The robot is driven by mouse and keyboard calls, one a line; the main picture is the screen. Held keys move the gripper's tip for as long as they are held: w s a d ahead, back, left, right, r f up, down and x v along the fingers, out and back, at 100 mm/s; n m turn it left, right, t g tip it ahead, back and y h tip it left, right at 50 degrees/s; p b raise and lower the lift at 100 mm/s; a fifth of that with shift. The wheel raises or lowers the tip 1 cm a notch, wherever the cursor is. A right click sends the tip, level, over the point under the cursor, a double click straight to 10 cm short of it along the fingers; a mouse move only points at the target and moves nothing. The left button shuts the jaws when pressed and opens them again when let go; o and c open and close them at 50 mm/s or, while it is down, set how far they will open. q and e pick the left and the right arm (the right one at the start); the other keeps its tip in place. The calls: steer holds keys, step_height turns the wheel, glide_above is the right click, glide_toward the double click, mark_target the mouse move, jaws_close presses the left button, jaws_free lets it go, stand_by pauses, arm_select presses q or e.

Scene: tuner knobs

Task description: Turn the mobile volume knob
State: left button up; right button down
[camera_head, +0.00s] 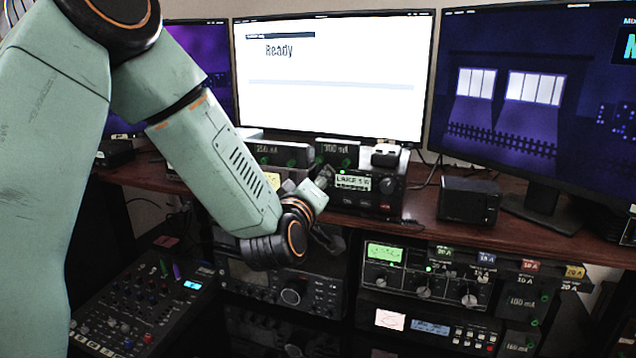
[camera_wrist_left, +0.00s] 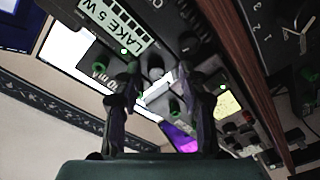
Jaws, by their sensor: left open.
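The mobile radio (camera_head: 365,198) is a dark box with a lit display reading "LAKE" and "5 W", on the wooden shelf below the middle monitor. A knob shows on its right front. Its lit display is also at the upper left of the left wrist view (camera_wrist_left: 115,28). A small dark round part (camera_wrist_left: 155,72), perhaps a knob, lies ahead of the fingertips there; I cannot tell if they touch it. My left gripper (camera_wrist_left: 163,88) is open, close to the radio's left end, with no clear hold on anything. In the head view my wrist hides the fingertips and that end.
Three monitors stand behind; the middle one (camera_head: 335,80) reads "Ready". A black speaker box (camera_head: 469,201) sits right on the shelf (camera_head: 580,245). Below are a large radio (camera_head: 290,290), a tuner unit (camera_head: 420,275) with knobs, and a mixer (camera_head: 135,310). Power supplies stand left of the mobile radio.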

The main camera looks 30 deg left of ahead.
arm_select(q)
steer(key=shift+s+d+r, duration=0.25)
steer(key=shift+d+r, duration=0.05)
steer(key=shift+w+a+f, duration=0.25)
steer(key=shift+a, duration=0.05)
steer(key=c, duration=0.5)
steer(key=shift+d, duration=0.1)
jaws_close()
